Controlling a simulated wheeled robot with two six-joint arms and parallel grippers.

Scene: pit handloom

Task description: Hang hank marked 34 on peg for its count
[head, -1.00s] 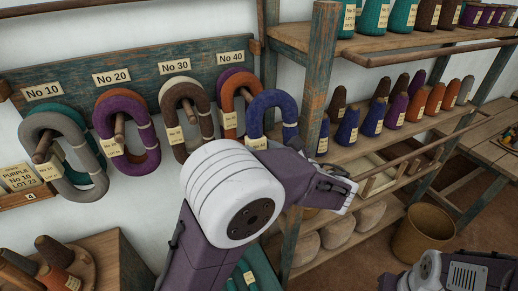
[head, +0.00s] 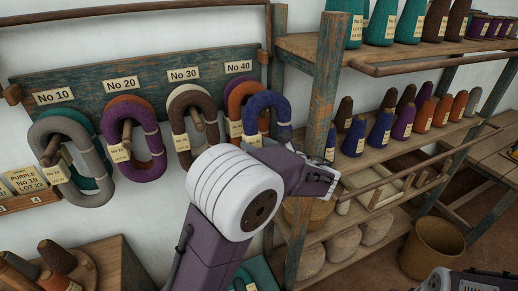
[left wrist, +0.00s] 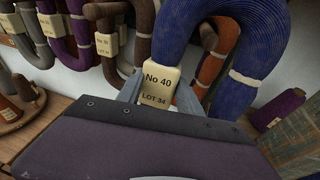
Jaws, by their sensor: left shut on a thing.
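The blue hank (head: 267,104) is at the right end of the peg board, just in front of the orange hank under the No 40 label (head: 238,67). Its tag (left wrist: 160,91) reads No 40, LOT 34 in the left wrist view. The blue loop (left wrist: 243,60) hangs upright, overlapping the orange hank (left wrist: 212,68). A brown peg end (left wrist: 208,37) shows inside the loop; I cannot tell whether the loop is around it.
Grey, purple and brown hanks hang under No 10 (head: 55,96), No 20 (head: 121,83) and No 30 (head: 184,75). A shelf post (head: 325,90) stands close to the right of the blue hank. Shelves with cones (head: 405,120) lie beyond it.

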